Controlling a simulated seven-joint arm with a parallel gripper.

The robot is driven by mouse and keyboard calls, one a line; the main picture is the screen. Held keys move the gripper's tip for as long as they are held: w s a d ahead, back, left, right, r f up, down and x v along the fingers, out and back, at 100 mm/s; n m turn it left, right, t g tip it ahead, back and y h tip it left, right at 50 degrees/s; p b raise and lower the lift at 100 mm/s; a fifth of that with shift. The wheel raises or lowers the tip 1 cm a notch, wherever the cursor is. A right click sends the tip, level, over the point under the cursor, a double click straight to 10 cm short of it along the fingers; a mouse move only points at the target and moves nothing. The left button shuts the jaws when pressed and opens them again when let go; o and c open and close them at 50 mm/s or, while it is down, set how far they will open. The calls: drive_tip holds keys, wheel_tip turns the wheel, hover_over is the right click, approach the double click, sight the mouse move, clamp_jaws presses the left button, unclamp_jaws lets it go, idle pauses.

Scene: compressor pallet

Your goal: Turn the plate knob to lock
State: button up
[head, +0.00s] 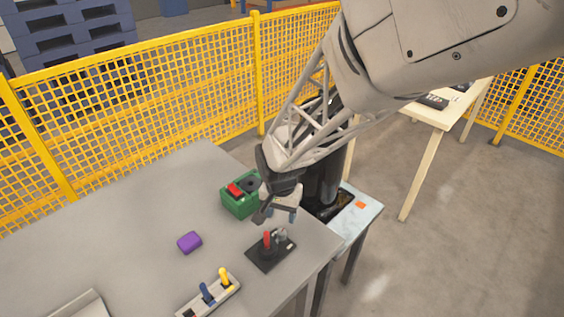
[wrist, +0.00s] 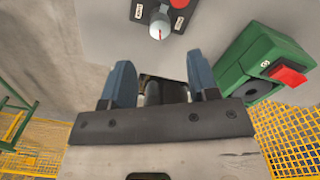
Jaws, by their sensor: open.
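The black plate (head: 262,257) lies on the grey table near its right edge. It carries a grey knob (head: 281,235) and a red knob (head: 267,240). In the wrist view the grey knob (wrist: 160,27) has a red pointer line and stands between small white labels on the plate; the red knob (wrist: 180,3) is cut by the top edge. The label text is too small to read. My gripper (head: 280,213) is open and empty, above and just behind the plate, apart from both knobs. Its two blue-grey fingers (wrist: 160,78) show in the wrist view.
A green box (head: 240,207) with a red switch stands close to the left of my gripper. A purple block (head: 189,242) and a strip with blue and yellow levers (head: 208,297) lie farther left and in front. The table's left part (head: 110,220) is mostly clear.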

sight(282, 232)
idle(0.5)
drive_tip(key=shift+f, duration=3.9)
drive_tip(key=c, duration=0.9)
